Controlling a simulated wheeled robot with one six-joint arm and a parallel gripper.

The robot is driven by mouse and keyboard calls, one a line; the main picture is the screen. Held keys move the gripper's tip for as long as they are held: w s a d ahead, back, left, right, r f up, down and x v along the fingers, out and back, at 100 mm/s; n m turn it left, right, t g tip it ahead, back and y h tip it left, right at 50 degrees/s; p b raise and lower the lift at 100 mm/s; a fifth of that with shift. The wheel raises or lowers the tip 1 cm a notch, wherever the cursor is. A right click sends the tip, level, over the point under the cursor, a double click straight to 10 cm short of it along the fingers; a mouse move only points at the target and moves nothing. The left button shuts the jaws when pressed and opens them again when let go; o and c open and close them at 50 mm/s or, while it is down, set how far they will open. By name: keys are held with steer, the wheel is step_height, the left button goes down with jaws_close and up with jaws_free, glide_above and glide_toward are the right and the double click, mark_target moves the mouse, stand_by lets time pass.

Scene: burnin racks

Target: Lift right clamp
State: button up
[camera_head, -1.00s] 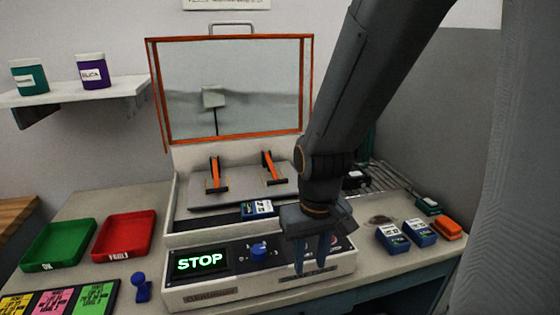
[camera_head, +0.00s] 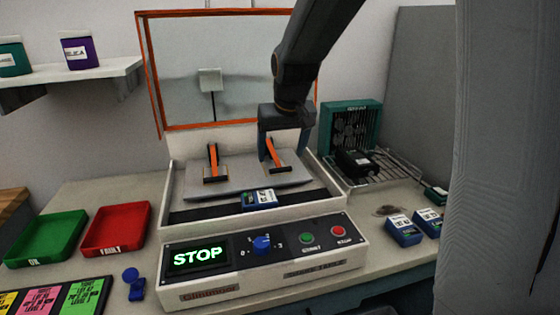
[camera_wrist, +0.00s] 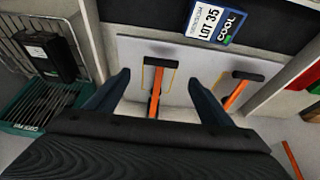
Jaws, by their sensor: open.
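The right clamp (camera_head: 278,156), an orange lever with a dark crossbar, stands on the grey plate (camera_head: 235,187) inside the white machine. My gripper (camera_head: 284,148) is open above and behind it, with one finger to each side. In the wrist view the right clamp (camera_wrist: 155,92) lies between the two spread fingers of my gripper (camera_wrist: 160,76), and no contact shows. The left clamp (camera_head: 212,164) stands on the same plate; it also shows outside the fingers in the wrist view (camera_wrist: 238,92).
The raised orange-framed lid (camera_head: 142,75) stands behind my arm. A blue-and-white labelled module (camera_head: 259,199) lies in front of the plate. A green fan unit (camera_head: 350,122) and a wire rack (camera_head: 402,170) are at right. The control panel (camera_head: 290,246) reads STOP.

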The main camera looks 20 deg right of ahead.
mark_target(279, 166)
steer(key=shift+x, duration=2.2)
